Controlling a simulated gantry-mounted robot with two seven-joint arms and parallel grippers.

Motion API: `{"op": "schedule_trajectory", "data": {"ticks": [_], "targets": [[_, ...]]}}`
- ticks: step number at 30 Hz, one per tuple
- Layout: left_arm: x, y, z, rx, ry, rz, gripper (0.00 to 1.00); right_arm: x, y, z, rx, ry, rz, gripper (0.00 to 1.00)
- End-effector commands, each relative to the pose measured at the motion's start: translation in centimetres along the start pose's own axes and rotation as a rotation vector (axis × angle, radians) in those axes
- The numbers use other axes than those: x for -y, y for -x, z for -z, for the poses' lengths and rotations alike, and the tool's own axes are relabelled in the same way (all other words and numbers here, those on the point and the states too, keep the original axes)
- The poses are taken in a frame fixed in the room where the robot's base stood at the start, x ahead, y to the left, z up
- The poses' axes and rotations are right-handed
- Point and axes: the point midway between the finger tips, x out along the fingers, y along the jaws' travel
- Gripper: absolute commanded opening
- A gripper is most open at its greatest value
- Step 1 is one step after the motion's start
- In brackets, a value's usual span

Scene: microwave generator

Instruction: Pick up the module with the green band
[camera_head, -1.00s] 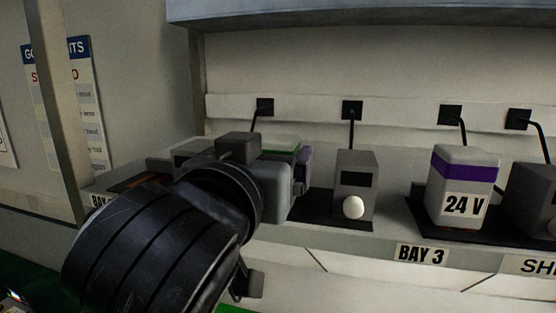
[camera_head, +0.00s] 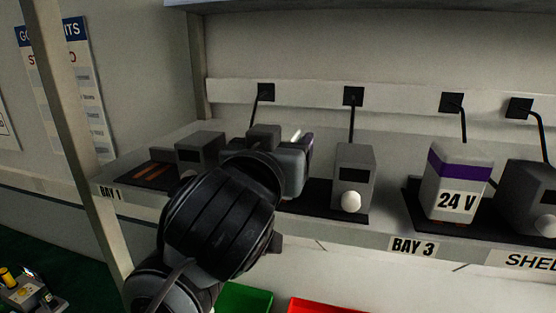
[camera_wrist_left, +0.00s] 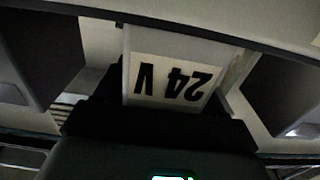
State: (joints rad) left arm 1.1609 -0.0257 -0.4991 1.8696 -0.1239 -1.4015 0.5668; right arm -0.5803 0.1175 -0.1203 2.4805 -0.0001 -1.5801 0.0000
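In the left wrist view a pale module (camera_wrist_left: 174,76) with an upside-down "24 V" label stands straight ahead of my left gripper; no coloured band shows on it there. In the head view my left gripper (camera_head: 300,158) is at the shelf's middle bay, and its body and wrist hide nearly all of the module there. Only a small pale sliver shows above the gripper, beside a purple part. The green band is hidden now. The fingertips are not clear in either view, so I cannot tell whether they hold the module. My right gripper is not in view.
A purple-banded "24 V" module (camera_head: 458,183) stands in Bay 3. Grey boxes with white knobs (camera_head: 353,178) stand between bays. Bay 1's dark mat (camera_head: 150,178) is empty. A green bin (camera_head: 243,298) and a red bin (camera_head: 322,307) are below the shelf.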

Motion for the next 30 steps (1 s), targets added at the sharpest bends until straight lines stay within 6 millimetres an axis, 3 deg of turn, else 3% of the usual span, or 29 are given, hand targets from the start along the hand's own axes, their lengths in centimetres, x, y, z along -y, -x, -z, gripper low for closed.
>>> {"op": "schedule_trajectory", "data": {"ticks": [1, 9, 22, 30], "targets": [[0.0, 0.0, 0.0, 0.0, 0.0, 0.0, 0.61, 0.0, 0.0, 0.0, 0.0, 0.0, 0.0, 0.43], [0.0, 0.1, 0.1, -0.002, 0.0, -0.001, 0.24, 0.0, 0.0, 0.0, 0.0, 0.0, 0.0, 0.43], [-0.1, 0.1, 0.8, -0.003, 0.002, -0.001, 0.23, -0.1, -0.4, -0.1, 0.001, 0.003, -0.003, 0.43], [-0.1, 0.1, 4.0, -0.004, 0.003, -0.003, 0.23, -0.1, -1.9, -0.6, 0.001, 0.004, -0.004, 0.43]]}}
